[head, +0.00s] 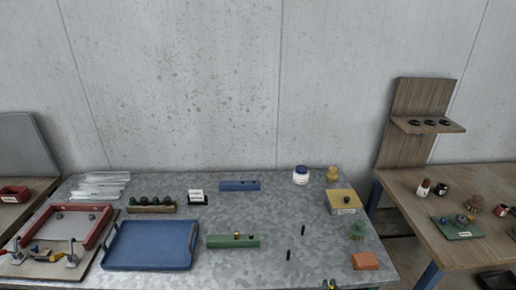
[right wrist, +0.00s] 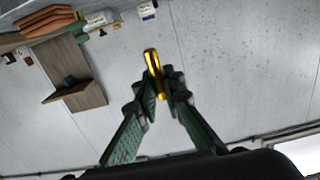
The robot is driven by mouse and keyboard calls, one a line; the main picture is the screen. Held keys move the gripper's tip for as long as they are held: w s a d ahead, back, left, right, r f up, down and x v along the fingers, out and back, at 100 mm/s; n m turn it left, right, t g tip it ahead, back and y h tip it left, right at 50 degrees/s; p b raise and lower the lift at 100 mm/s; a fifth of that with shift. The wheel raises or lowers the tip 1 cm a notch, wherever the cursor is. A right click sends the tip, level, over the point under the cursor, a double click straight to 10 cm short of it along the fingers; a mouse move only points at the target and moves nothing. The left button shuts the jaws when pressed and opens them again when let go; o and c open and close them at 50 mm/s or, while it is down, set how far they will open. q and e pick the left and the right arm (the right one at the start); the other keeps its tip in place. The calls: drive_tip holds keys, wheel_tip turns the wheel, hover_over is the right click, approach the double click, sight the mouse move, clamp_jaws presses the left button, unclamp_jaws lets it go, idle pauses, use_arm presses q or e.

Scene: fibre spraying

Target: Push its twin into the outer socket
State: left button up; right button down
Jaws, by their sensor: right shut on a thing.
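My right gripper (right wrist: 159,88) is shut on a gold cylinder (right wrist: 152,60), which sticks out beyond the fingertips in the right wrist view. In the head view only the tip of this gripper (head: 329,285) shows at the bottom edge, right of the green block. The green block (head: 220,242) lies on the grey table, with a small gold piece (head: 237,235) seated near its middle and a dark hole to the right of it. A blue block (head: 230,186) with dark holes lies further back. My left gripper is out of view.
Two thin black pegs (head: 289,254) stand between the green block and the orange block (head: 366,261). A blue tray (head: 150,245) and a red frame with clamps (head: 72,222) lie left. A yellow box (head: 343,202) and white jar (head: 301,175) are at the right.

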drive_tip(key=w+a+r+n+y, duration=0.1)
drive_tip(key=w+r+n+y, duration=0.1)
drive_tip(key=w, duration=0.5)
drive_tip(key=shift+a+r+n+g+y, duration=0.25)
drive_tip(key=shift+n+y, duration=0.35)
drive_tip(key=shift+y, duration=0.7)
drive_tip(key=shift+d, duration=0.1)
